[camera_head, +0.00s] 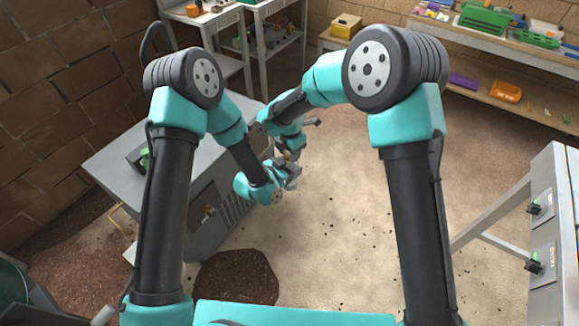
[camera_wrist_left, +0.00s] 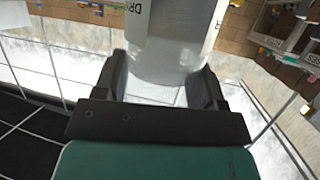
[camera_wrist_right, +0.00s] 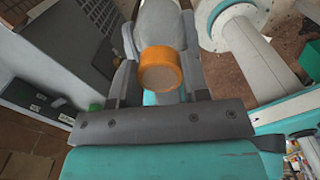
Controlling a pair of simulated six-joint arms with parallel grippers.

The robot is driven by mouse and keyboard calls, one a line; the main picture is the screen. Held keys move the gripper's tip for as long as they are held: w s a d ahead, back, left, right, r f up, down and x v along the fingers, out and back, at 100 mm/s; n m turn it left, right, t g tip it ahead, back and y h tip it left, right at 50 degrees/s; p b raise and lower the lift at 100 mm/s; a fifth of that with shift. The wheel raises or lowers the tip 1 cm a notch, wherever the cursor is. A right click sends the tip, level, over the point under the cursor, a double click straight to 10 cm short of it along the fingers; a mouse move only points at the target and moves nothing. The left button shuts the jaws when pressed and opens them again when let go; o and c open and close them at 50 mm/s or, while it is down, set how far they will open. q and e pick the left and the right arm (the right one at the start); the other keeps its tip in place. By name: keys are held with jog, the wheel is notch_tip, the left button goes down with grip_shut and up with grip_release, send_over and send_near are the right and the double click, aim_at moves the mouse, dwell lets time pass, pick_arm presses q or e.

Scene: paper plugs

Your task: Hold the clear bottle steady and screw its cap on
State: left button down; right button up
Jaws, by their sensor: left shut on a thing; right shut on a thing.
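The clear bottle (camera_wrist_left: 168,68) is between the fingers of my left gripper (camera_wrist_left: 162,88) in the left wrist view, its pale wall filling the gap. In the right wrist view the orange cap (camera_wrist_right: 160,70) lies between the fingers of my right gripper (camera_wrist_right: 158,75), which is shut on it. A pale, rounded body (camera_wrist_right: 158,25) shows directly beyond the cap; I cannot tell whether the threads are engaged. In the head view my left gripper (camera_head: 287,176) and my right gripper (camera_head: 289,154) are close together, and the bottle and cap are mostly hidden there.
A grey cabinet (camera_head: 120,170) stands to the left of the grippers. A dark round patch (camera_head: 237,277) lies on the floor in front. Shelves with bins (camera_head: 485,18) are at the back right, and a white stand (camera_head: 555,210) is at the right. The middle floor is open.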

jog(key=shift+m, duration=1.1)
jog(key=o, duration=1.1)
notch_tip(320, 180, up, 12)
